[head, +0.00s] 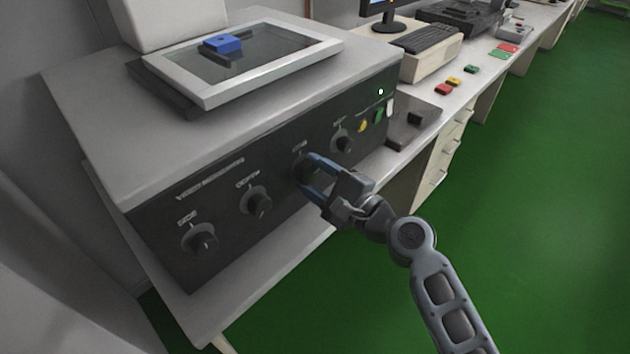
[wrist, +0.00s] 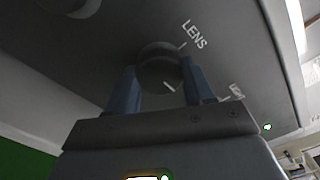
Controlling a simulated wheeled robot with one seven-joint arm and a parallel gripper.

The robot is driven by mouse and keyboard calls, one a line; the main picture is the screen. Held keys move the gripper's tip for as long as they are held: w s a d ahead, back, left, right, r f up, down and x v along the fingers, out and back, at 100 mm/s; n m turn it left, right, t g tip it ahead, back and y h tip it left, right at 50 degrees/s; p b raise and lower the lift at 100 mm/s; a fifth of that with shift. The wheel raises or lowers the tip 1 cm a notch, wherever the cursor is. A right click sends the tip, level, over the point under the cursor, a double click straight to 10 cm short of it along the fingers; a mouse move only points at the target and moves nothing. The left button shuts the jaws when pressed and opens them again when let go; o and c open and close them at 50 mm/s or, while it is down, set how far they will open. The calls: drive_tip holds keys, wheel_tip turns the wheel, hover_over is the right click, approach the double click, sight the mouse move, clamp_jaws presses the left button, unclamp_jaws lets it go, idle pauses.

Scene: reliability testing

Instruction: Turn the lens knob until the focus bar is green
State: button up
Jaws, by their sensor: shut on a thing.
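The lens knob (wrist: 158,66) is a dark round knob under the printed word LENS in the wrist view. It carries a white pointer mark, and a white tick stands by the label. My gripper (wrist: 160,85) has its blue fingers on both sides of the knob, shut on it. In the head view, my gripper (head: 308,174) reaches the front panel (head: 225,190) from the right and largely covers the knob. I cannot make out a focus bar in either view.
Other knobs sit on the panel: two to the left (head: 200,240) (head: 257,202) and one to the right (head: 342,141). Yellow (head: 362,126) and green (head: 379,115) buttons are at its right end. A framed glass tray (head: 310,45) with a blue block (head: 222,43) lies on top. Green floor is clear at right.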

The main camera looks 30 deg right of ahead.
drive_tip(key=n+b, duration=0.1)
drive_tip(key=n, duration=0.1)
drive_tip(key=n+b, duration=0.1)
drive_tip(key=b, duration=0.1)
drive_tip(key=n+b, duration=0.1)
drive_tip(key=n, duration=0.1)
drive_tip(key=shift+f+n, duration=0.25)
drive_tip(key=shift+n, duration=0.05)
drive_tip(key=n+b, duration=0.9)
drive_tip(key=n, duration=0.1)
drive_tip(key=shift+n, duration=0.4)
drive_tip(key=shift+n+b, duration=1.5)
drive_tip(key=shift+n, duration=0.4)
drive_tip(key=shift+r, duration=0.1)
drive_tip(key=o, duration=1)
drive_tip(key=shift+r, duration=0.1)
drive_tip(key=shift+o, duration=0.2)
drive_tip(key=v, duration=0.8)
